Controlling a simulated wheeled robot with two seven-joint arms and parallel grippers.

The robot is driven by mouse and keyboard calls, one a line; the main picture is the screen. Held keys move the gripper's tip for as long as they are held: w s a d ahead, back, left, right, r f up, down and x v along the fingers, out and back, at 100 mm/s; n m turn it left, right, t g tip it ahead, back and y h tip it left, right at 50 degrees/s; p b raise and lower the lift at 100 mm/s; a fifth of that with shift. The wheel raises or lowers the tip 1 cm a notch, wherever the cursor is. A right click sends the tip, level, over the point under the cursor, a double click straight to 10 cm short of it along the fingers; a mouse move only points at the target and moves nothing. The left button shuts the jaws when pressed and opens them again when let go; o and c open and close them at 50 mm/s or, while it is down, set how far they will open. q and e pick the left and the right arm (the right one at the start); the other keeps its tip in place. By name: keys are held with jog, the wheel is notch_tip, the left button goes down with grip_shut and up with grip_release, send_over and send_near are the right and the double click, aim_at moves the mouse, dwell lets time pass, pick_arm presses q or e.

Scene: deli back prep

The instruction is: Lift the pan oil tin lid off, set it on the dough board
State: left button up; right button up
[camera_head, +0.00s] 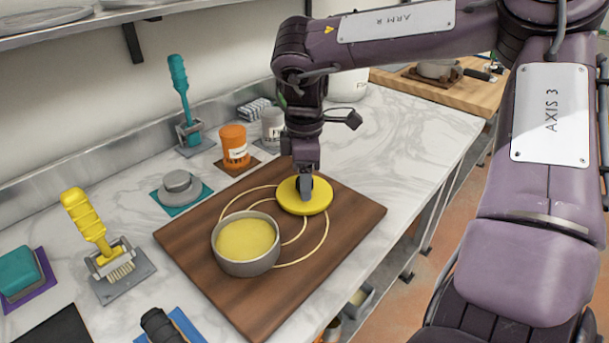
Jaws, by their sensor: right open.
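The round yellow lid (288,199) lies flat on the brown dough board (205,238), toward its far right side. The pan oil tin (246,266) is a grey round pan with yellow contents and an uncovered top, standing on the same board nearer the front left. My right gripper (306,190) points straight down over the middle of the lid. It is open, with its fingertips at the lid's centre; any knob there is hidden by the fingers. My left gripper is out of view.
Thin pale rings are marked on the board around tin and lid. Behind it stand an orange pot (234,143), a grey round weight (179,186) on a teal mat and a teal-handled tool (181,91). A yellow-handled brush (98,232) stands left. The marble counter is clear at right.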

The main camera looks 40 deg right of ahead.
jog(key=shift+r, duration=0.15)
jog(key=shift+r+p, duration=1.4)
jog(key=shift+r, duration=0.3)
jog(key=shift+r+p, duration=1.7)
jog(key=shift+r, duration=0.5)
notch_tip(320, 180, up, 8)
jog(key=shift+f, duration=0.2)
